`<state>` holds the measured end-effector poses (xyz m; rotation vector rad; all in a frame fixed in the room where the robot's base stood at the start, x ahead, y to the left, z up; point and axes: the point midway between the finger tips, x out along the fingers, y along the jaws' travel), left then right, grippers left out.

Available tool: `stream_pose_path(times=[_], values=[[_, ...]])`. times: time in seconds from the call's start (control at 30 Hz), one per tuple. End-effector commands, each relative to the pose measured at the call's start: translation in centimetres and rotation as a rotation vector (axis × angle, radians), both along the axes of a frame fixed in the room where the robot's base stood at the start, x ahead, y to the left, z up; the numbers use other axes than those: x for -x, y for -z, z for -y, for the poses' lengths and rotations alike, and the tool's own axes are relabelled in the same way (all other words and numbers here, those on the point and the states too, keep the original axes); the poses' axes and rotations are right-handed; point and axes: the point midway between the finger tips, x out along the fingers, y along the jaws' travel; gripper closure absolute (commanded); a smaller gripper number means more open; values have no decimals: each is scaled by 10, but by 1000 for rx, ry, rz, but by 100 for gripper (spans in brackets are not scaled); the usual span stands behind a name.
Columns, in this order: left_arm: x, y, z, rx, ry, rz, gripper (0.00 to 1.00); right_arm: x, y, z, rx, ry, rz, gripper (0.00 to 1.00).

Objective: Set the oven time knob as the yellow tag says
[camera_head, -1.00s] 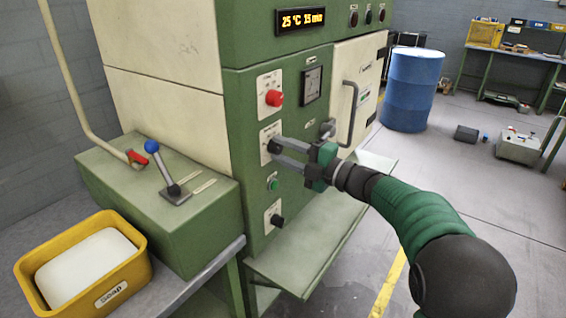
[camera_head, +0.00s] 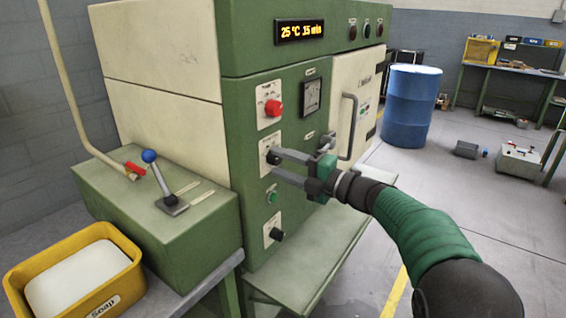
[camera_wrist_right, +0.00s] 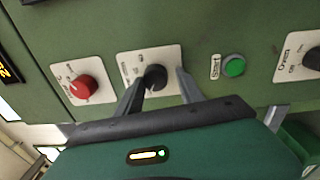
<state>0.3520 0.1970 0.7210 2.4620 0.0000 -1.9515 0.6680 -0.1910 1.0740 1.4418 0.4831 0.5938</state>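The black time knob (camera_head: 272,157) sits on a white plate on the green oven front, below a red knob (camera_head: 273,107). My right gripper (camera_head: 276,166) is at this knob, its two fingers reaching to the panel. In the right wrist view the black knob (camera_wrist_right: 155,77) lies between the fingertips (camera_wrist_right: 160,82); the left finger is close to or touching it, and a gap shows on the right. The orange display (camera_head: 301,30) reads 25 °C and seemingly 15 min; its minutes digits are blurred. No yellow tag is visible. My left gripper is not in view.
Below the knob are a green button (camera_head: 272,197) and another black knob (camera_head: 276,234). A door handle (camera_head: 349,126) stands out right of my gripper. A blue-topped lever (camera_head: 160,178) and a yellow soap bin (camera_head: 123,285) are at left. A blue barrel (camera_head: 411,105) stands behind.

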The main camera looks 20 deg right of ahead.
Motion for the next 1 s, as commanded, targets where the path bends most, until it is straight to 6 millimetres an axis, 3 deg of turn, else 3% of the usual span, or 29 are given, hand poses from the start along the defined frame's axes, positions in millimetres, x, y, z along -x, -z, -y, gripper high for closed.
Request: stream_pose_path(times=[0.1,0.47,0.57,1.0], values=[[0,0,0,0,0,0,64,0,-1,0,-1,0,2,45],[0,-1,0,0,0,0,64,5,-3,5,-2,3,5,45],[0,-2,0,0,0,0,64,19,-3,17,-2,5,5,45],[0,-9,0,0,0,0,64,111,6,95,-3,5,3,45]])
